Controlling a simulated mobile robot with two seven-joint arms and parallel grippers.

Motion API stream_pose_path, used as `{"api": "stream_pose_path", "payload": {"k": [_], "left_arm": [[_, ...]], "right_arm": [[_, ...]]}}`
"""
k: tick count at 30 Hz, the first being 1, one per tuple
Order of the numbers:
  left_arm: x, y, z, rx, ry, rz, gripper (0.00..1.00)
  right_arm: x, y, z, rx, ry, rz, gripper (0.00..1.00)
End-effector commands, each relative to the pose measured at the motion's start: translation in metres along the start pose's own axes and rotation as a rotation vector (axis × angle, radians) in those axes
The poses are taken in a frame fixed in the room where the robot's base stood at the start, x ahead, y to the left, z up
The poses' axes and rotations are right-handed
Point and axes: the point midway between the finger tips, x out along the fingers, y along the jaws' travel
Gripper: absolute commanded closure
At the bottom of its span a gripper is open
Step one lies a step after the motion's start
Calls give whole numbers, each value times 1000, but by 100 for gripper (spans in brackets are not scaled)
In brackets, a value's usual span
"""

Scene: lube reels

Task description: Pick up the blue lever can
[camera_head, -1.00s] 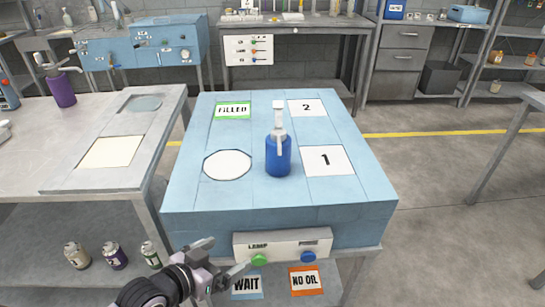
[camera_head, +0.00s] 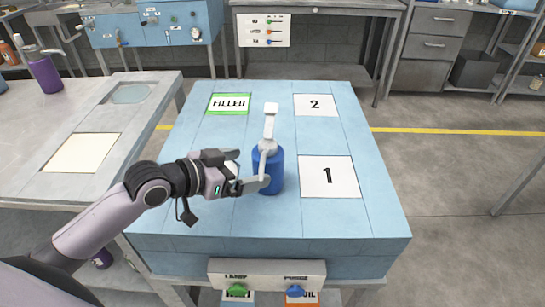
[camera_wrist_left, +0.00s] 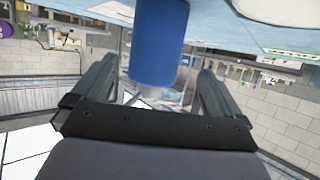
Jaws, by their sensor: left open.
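The blue lever can (camera_head: 268,178) stands upright on the light blue bench top, left of the card marked 1. My left gripper (camera_head: 250,170) is open and reaches in from the left at the can's side, with one fingertip overlapping the can's front. In the left wrist view the blue can (camera_wrist_left: 157,45) appears upside down between the two open fingers (camera_wrist_left: 155,80), with gaps on both sides. I cannot tell if a finger touches it. My right gripper is out of view.
Cards marked 1 (camera_head: 328,177), 2 (camera_head: 316,105) and FILLED (camera_head: 229,104) lie on the bench top (camera_head: 330,228). My left gripper mostly covers the white circle. A control box (camera_head: 267,273) is on the front edge. A grey table (camera_head: 110,165) with a purple can (camera_head: 45,75) stands left.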

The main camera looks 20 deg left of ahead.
Motion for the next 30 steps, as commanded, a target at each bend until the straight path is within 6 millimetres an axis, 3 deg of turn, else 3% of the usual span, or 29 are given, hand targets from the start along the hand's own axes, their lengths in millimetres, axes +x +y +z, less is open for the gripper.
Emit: {"api": "stream_pose_path", "payload": {"k": [18,28,30], "left_arm": [[63,5,-5,-1,1,-1,0],[68,5,-5,1,1,-1,0],[68,5,-5,1,0,-1,23]], "right_arm": [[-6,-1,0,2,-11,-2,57],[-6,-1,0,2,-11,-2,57],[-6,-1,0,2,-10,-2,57]]}}
